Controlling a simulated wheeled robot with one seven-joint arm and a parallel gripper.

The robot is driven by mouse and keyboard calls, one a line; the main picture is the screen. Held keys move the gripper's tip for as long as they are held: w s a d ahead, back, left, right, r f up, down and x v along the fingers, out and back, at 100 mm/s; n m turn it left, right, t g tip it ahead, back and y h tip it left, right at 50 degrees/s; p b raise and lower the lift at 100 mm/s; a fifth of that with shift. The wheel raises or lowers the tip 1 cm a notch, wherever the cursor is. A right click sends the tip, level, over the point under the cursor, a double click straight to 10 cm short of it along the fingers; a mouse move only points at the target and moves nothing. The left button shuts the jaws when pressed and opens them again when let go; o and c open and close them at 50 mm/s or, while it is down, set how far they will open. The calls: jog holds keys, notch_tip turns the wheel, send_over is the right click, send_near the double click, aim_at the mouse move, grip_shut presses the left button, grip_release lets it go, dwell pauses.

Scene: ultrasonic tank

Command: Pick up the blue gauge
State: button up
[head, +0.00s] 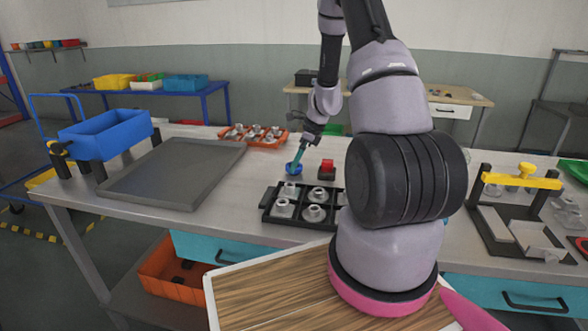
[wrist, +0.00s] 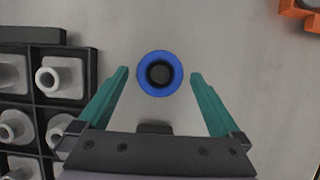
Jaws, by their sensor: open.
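The blue gauge (head: 294,169) is a low blue disc on the grey bench top, just behind the black divided tray. In the wrist view the gauge (wrist: 160,74) is a blue ring with a dark round middle, seen from above. My gripper (head: 300,158) is above the gauge in the head view and partly overlaps it. In the wrist view my gripper (wrist: 160,75) has its two teal fingers apart, one on each side of the gauge. Clear bench shows between each finger and the ring. The height of the fingertips over the bench is hard to tell.
The black divided tray (head: 266,203) with several grey fittings stands close by; it is left in the wrist view (wrist: 93,75). A red block on a black base (head: 327,168) is to the right. An orange tray (head: 262,144) lies behind. A flat grey tray (head: 170,172) is left.

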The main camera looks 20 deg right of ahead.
jog(key=shift+w+a+f, duration=0.15)
jog(key=shift+f, duration=0.35)
jog(key=shift+r, duration=0.1)
jog(key=c, duration=1.6)
